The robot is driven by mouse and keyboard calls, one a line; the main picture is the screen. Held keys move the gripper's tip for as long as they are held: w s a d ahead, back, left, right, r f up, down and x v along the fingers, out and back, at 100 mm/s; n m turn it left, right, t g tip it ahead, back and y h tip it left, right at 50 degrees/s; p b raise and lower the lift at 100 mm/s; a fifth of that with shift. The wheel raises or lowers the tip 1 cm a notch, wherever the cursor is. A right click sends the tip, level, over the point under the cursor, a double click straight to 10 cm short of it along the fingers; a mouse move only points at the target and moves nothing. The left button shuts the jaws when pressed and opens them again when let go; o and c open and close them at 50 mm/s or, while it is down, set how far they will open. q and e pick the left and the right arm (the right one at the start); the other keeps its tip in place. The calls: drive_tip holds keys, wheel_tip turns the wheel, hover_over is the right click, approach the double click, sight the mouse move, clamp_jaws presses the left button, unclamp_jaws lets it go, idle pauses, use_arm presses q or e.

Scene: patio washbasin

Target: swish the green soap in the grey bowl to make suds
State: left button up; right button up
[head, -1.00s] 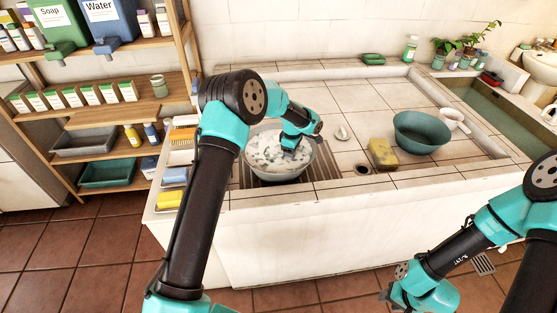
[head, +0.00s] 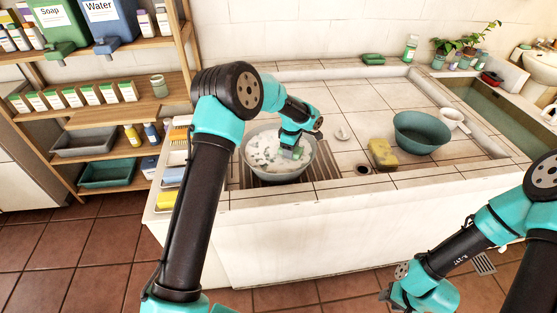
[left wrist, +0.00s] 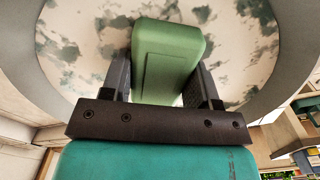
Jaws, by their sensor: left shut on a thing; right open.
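The grey bowl (head: 250,171) stands on the slatted drain area at the front of the counter. White suds (head: 262,152) with greyish gaps cover much of the liquid in it. My left gripper (head: 292,147) is over the right part of the bowl, pointing down, shut on the green soap (head: 297,153). In the left wrist view the green soap (left wrist: 168,58) sits between both fingers, with suds and the bowl's wall (left wrist: 292,50) around it. I cannot tell how deep its lower end reaches. My right gripper (head: 388,296) is low at the front right, away from the counter, open and empty.
A yellow sponge (head: 382,153) and a teal bowl (head: 422,133) stand right of the grey bowl, with a white mug (head: 453,119) beyond. A small pale object (head: 343,133) lies nearby. A shelf (head: 110,115) is at left. The tiled counter behind is mostly clear.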

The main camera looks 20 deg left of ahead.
use_arm(q)
drive_tip(key=shift+r, duration=4.5)
